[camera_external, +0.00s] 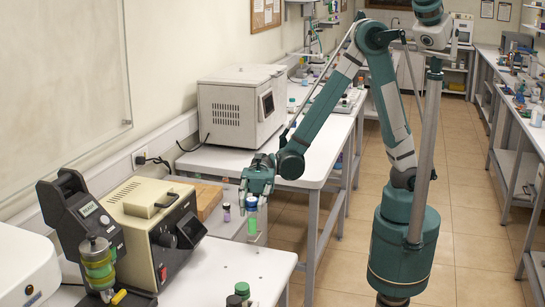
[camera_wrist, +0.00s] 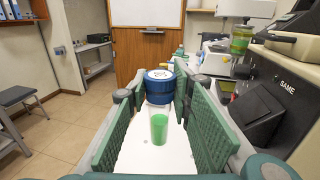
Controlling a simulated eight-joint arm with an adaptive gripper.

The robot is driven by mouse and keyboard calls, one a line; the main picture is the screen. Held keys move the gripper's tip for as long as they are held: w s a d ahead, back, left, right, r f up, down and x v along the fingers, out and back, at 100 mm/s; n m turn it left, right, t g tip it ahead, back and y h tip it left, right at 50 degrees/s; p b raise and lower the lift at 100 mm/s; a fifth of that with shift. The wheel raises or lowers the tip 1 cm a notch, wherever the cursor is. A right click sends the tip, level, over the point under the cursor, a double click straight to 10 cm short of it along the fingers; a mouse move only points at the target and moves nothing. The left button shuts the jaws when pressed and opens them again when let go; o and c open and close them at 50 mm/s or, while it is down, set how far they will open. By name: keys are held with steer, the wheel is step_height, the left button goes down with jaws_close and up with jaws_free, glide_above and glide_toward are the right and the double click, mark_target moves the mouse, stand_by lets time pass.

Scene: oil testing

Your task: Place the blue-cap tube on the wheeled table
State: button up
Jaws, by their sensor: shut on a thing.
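The blue-cap tube (camera_external: 251,225) holds green liquid and hangs roughly upright below my gripper (camera_external: 258,172) in the external view. In the wrist view its blue cap (camera_wrist: 160,86) sits between the far ends of my green finger pads (camera_wrist: 160,100). My gripper is shut on the tube near its cap. A green cylinder (camera_wrist: 159,128) shows below the cap in the wrist picture. In the external view, the tube is over or beside a low surface (camera_external: 207,229) between two white benches. I cannot tell whether its bottom touches anything or whether that surface is the wheeled table.
A purple-capped tube (camera_external: 227,212) stands just left of the held tube. A cream device (camera_external: 153,220) and a dark viscometer-like device (camera_external: 80,235) stand on the near bench. Dark- and green-capped bottles (camera_external: 242,290) are at its front. A white box (camera_external: 240,105) is on the far bench.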

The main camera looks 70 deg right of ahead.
mark_target(252, 231)
stand_by(0.3)
steer(key=shift+f+b, duration=0.85)
steer(key=shift+f, duration=2.3)
steer(key=shift+f, duration=0.1)
steer(key=shift+f+b, duration=0.55)
steer(key=shift+f, duration=1.2)
steer(key=shift+f, duration=0.2)
steer(key=o, duration=0.9)
steer(key=shift+r, duration=0.25)
steer(key=shift+p+v, duration=0.85)
steer(key=shift+v, duration=5.2)
steer(key=shift+w, duration=0.1)
